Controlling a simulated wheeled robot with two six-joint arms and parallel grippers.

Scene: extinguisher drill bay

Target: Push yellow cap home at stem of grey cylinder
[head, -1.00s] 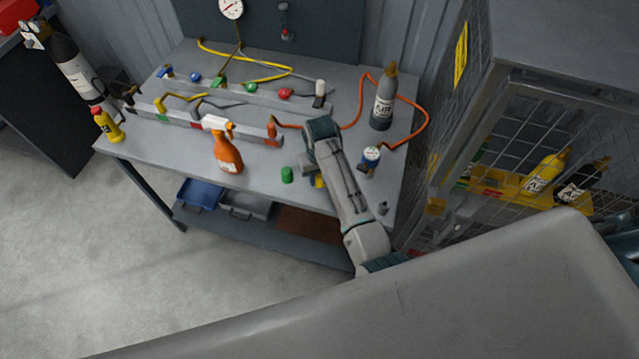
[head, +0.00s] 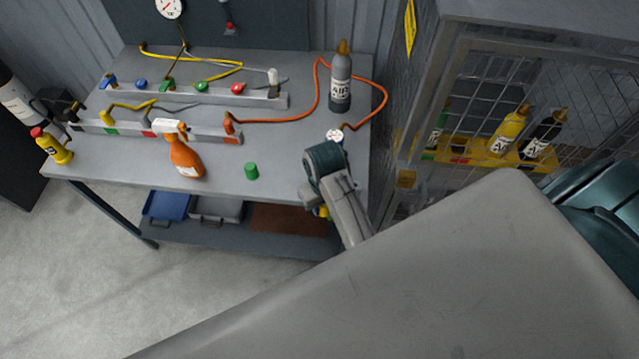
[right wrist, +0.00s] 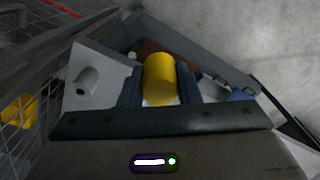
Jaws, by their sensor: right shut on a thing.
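The grey cylinder (head: 341,88) stands upright at the back right of the bench, with a brownish stem (head: 344,47) on top and a white label. An orange hose curves around it. My right gripper (head: 316,203) is low near the front edge of the bench, well in front of the cylinder and apart from it. It is shut on the yellow cap (right wrist: 160,78), seen between the fingers in the right wrist view. In the head view my wrist hides most of the cap; only a yellow bit (head: 325,212) shows. My left gripper is not in view.
A green cap (head: 251,170) and an orange spray bottle (head: 186,158) stand left of my gripper. A small gauge (head: 334,135) sits just behind my wrist. A mesh cage (head: 480,90) with bottles stands to the right. A small grey cylindrical piece (right wrist: 88,80) shows in the wrist view.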

